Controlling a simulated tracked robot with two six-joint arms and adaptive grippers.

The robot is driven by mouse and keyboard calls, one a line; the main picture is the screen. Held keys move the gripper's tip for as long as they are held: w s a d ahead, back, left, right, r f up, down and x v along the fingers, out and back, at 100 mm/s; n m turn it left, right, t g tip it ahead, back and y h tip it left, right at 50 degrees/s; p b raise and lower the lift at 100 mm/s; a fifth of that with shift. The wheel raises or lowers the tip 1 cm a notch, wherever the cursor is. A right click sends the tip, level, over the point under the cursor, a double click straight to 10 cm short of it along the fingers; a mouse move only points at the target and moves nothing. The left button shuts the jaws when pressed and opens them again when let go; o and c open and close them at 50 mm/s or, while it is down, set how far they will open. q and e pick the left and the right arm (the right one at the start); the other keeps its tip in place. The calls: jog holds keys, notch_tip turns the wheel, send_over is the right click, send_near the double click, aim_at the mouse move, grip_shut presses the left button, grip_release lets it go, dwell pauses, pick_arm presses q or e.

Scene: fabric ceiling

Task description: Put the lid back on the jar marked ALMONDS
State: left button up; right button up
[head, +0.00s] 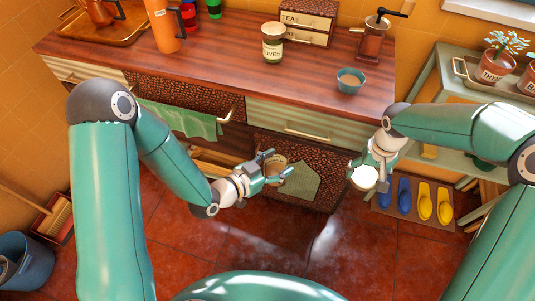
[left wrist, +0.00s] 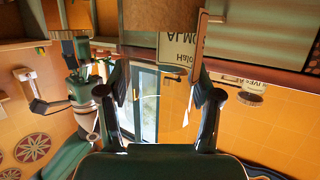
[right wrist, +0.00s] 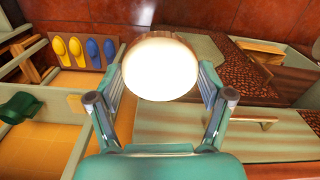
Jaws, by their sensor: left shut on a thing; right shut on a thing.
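My left gripper (head: 268,174) is shut on a small brown jar (head: 278,161), held in front of the cabinet below the counter. In the left wrist view the jar (left wrist: 155,16) fills the top middle, with an upside-down pale label (left wrist: 178,48) whose partly hidden letters look like part of ALMONDS. My right gripper (head: 369,171) is shut on a round, pale lid (head: 364,178), to the right of the jar and apart from it. In the right wrist view the lid (right wrist: 160,68) shows its bright face between the fingers and a brown edge.
A jar labelled OLIVES (head: 272,45), a teal cup (head: 350,82), a coffee grinder (head: 372,40) and a tea box (head: 305,20) stand on the wooden counter (head: 225,60). A green shelf cart (head: 440,75) stands at right, with slippers (head: 425,200) below. The tiled floor between is clear.

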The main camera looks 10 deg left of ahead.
dwell(0.3)
jog(key=shift+s+d+m, duration=0.1)
jog(key=shift+s+m, duration=0.2)
jog(key=shift+s, duration=0.1)
jog(key=r, duration=0.1)
jog(key=a+r+m, duration=0.1)
jog(key=w+r+m, duration=0.1)
jog(key=shift+a+r, duration=0.1)
jog(key=shift+a, duration=0.2)
jog(key=a+r+n, duration=0.1)
jog(key=a+r, duration=0.3)
jog(key=a, duration=0.7)
jog(key=s+a+r+n, duration=0.1)
jog(key=a+r, duration=0.4)
jog(key=a, duration=0.6)
jog(key=shift+s+a+r+n, duration=0.25)
jog(key=shift+a+r+n, duration=0.05)
jog(key=shift+a, duration=0.1)
jog(key=shift+f, duration=0.1)
jog(key=shift+f, duration=1.95)
